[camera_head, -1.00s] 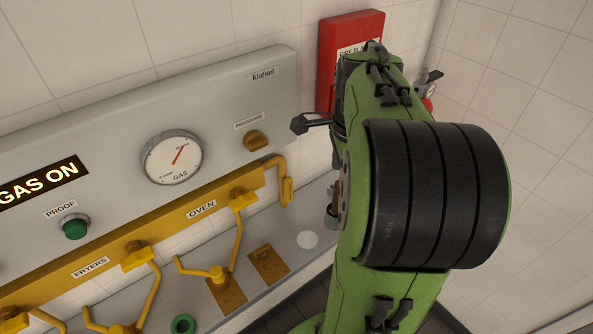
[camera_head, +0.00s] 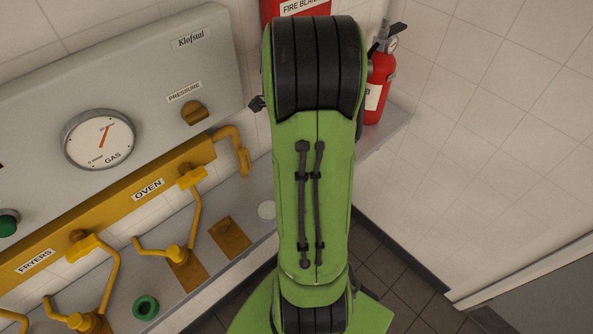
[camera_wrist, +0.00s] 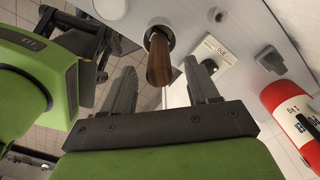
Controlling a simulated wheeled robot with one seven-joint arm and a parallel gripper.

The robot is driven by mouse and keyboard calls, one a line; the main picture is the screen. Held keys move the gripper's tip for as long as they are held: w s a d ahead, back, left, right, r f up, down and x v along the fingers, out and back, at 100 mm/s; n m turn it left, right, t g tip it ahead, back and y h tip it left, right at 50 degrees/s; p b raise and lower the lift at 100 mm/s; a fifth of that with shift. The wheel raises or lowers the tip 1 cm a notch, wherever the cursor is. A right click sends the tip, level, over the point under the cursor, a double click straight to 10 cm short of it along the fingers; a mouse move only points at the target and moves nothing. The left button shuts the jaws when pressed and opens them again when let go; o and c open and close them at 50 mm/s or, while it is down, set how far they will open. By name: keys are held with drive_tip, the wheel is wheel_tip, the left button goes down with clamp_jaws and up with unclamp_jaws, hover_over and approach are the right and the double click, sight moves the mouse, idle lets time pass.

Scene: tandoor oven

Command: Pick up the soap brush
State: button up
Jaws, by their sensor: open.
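A brown wooden handle (camera_wrist: 159,60) shows in the wrist view. It rises from a dark round mount or holder, and I take it to be the soap brush; its other end is hidden. My gripper (camera_wrist: 159,70) is open, with one grey finger on each side of the handle in the picture. The fingers look empty; I cannot tell how deep the handle lies relative to the fingertips. In the head view my green arm hides the gripper and the brush.
A red fire extinguisher (camera_head: 378,88) stands right of my arm; it also shows in the wrist view (camera_wrist: 290,112). A red fire blanket box (camera_head: 297,8) is behind my arm. The grey gas panel (camera_head: 60,130) with yellow pipes (camera_head: 150,190) lies left.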

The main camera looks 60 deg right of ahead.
wheel_tip(320, 180, down, 4)
drive_tip(key=shift+f, duration=0.25)
drive_tip(key=shift+a+r, duration=0.1)
drive_tip(key=c, duration=0.3)
clamp_jaws()
drive_tip(key=shift+r, duration=0.1)
